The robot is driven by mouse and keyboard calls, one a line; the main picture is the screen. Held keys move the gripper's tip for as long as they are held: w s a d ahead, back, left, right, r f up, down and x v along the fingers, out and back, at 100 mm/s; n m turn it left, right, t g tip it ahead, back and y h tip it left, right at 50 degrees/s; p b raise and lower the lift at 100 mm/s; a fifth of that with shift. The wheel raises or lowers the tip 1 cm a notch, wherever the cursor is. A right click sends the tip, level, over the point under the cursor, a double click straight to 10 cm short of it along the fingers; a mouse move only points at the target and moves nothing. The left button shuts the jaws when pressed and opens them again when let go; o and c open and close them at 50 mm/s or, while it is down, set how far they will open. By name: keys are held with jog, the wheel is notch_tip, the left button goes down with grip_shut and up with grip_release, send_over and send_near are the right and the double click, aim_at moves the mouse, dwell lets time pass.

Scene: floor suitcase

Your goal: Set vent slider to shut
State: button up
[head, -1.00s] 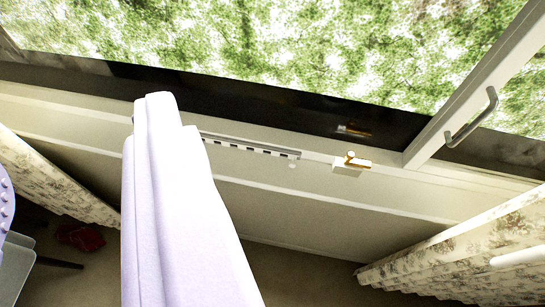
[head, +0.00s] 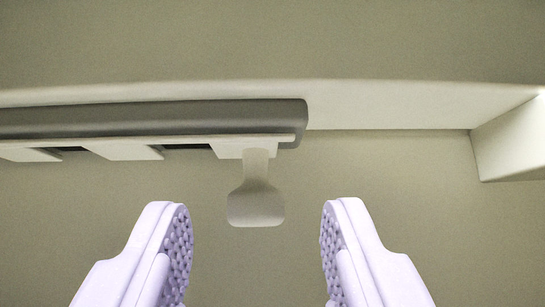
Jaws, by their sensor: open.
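The vent slider's pale tab (head: 256,203) hangs down from the right end of the vent strip (head: 120,120). The strip is a grey bar with a pale slotted plate under it, and dark gaps show between the pale pieces. My gripper (head: 258,225) is open, with one pale lilac finger on each side below the tab.
A pale ledge (head: 400,100) runs across behind the strip. A pale block (head: 510,138) juts out at the far right. The wall below the strip is bare and clear.

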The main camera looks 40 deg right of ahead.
jog(key=shift+x, duration=0.75)
jog(key=shift+r, duration=0.1)
jog(key=shift+c, duration=0.5)
grip_shut()
